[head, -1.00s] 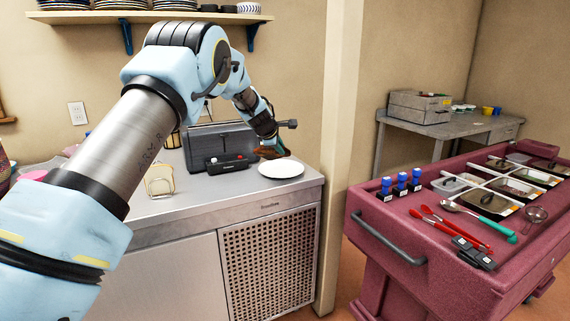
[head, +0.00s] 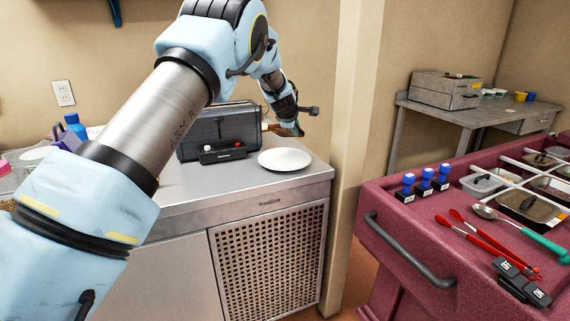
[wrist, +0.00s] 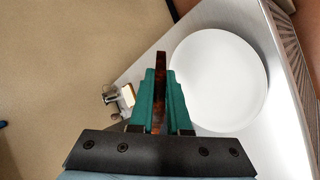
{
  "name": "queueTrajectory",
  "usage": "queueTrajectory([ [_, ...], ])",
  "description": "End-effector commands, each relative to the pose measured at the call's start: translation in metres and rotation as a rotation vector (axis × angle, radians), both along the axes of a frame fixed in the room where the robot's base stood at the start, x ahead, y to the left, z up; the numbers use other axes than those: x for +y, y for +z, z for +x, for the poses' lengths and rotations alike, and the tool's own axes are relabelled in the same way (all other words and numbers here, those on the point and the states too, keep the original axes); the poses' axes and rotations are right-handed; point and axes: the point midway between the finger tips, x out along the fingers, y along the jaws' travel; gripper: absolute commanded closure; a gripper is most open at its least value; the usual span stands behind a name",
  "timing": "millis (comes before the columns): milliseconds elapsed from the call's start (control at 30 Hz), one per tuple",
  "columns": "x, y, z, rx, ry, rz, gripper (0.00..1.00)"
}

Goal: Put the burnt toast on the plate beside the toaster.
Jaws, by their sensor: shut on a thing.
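My gripper (wrist: 161,105) is shut on a dark brown slice of burnt toast (wrist: 161,62), seen edge-on between the green fingers in the wrist view. In the head view the toast (head: 287,131) is mostly hidden at the end of my arm, above the counter behind the plate. The white plate (head: 285,159) lies flat and empty on the counter; in the wrist view it (wrist: 219,83) is just right of the toast. The dark grey toaster (head: 219,134) stands left of the plate.
The steel counter (head: 245,185) ends at a wall post (head: 345,140) on the right. A maroon cart (head: 395,215) with stamps, tongs and pans stands at the front right. A blue bottle (head: 75,126) is at the counter's left. A grey side table (head: 450,112) stands behind the cart.

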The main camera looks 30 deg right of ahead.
Motion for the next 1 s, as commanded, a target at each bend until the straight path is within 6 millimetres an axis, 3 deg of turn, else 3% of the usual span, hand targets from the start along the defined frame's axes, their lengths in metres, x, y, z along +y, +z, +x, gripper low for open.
queueTrajectory([
  [33,0.0,-0.015,0.0,0.0,0.0,0.0,1.0],
  [100,0.0,-0.025,0.0,0.0,0.0,0.0,1.0],
  [400,0.001,-0.061,0.001,0.0,0.001,0.0,1.0],
  [833,0.0,-0.069,0.0,0.0,0.0,0.0,1.0],
  [867,0.0,-0.069,0.0,0.0,0.0,0.0,0.81],
  [1000,0.0,-0.069,0.0,0.0,0.0,0.0,0.66],
])
